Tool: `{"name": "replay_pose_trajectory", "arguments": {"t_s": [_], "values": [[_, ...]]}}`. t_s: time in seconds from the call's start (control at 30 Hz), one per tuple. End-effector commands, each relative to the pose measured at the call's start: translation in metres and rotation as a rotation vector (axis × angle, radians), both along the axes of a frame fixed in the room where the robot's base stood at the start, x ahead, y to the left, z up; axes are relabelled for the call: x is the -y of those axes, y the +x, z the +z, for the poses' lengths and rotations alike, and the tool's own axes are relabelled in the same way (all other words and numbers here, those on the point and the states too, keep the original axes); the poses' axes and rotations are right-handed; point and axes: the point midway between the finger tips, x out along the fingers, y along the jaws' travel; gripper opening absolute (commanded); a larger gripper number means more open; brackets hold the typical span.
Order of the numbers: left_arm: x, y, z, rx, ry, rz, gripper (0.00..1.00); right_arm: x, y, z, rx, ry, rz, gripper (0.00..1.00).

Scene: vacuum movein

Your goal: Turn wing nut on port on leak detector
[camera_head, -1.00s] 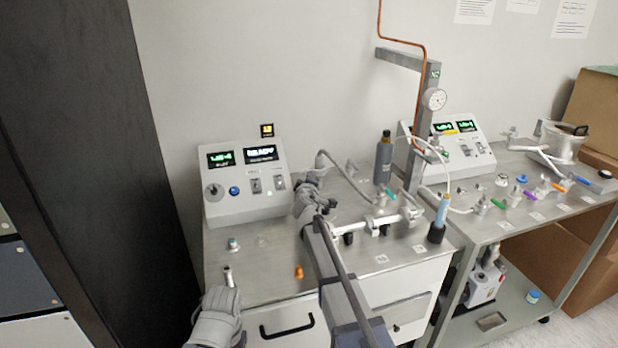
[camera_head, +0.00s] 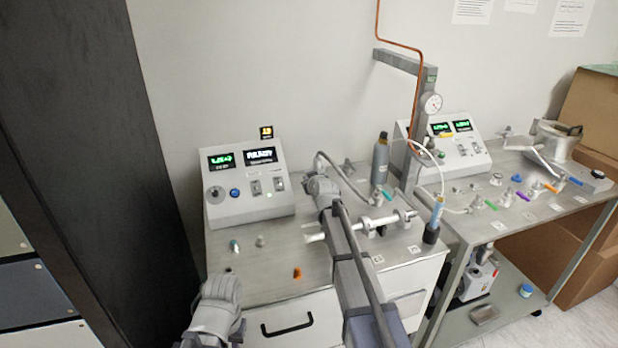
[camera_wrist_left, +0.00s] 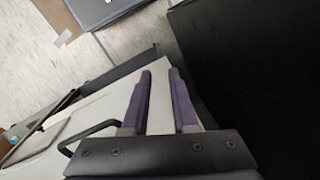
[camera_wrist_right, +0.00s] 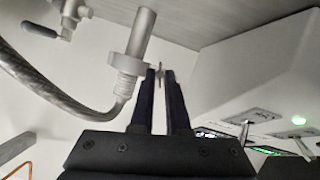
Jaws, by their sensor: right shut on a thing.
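The leak detector is the left bench unit, with a sloped control panel (camera_head: 245,187) showing lit green and white displays. In the right wrist view a metal port tube with a pale flange (camera_wrist_right: 127,69) joins a ribbed hose (camera_wrist_right: 60,82). My right gripper (camera_wrist_right: 159,72) is shut on a small thin metal piece beside that flange, seemingly the wing nut (camera_wrist_right: 161,65), mostly hidden between the fingertips. In the head view my right arm hides the port behind it. My left gripper (camera_wrist_left: 160,72) is open and empty, pointing down near the front left of the bench.
A small orange part (camera_head: 297,272) lies on the bench top. A dark upright panel (camera_head: 95,150) borders the left side.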

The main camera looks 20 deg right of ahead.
Motion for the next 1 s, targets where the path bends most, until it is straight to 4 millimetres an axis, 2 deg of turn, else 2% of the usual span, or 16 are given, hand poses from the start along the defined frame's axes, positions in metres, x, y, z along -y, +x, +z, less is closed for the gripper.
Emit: {"name": "replay_pose_trajectory", "arguments": {"t_s": [0.37,0.93,0.97,1.0], "values": [[-0.0001,0.0000,0.0027,0.000,0.000,0.000,0.27,0.0005,-0.0003,-0.0006,-0.012,0.150,0.002,0.00],[0.0000,0.0000,0.0030,0.000,0.000,0.000,0.27,0.0005,-0.0006,-0.0005,-0.013,0.172,0.002,0.00],[0.0000,0.0000,0.0030,0.000,0.000,0.000,0.27,0.0005,-0.0006,-0.0005,-0.013,0.172,0.002,0.17],[0.0000,0.0000,0.0030,0.000,0.000,0.000,0.27,0.0004,-0.0005,-0.0004,-0.012,0.172,0.001,0.22]]}}
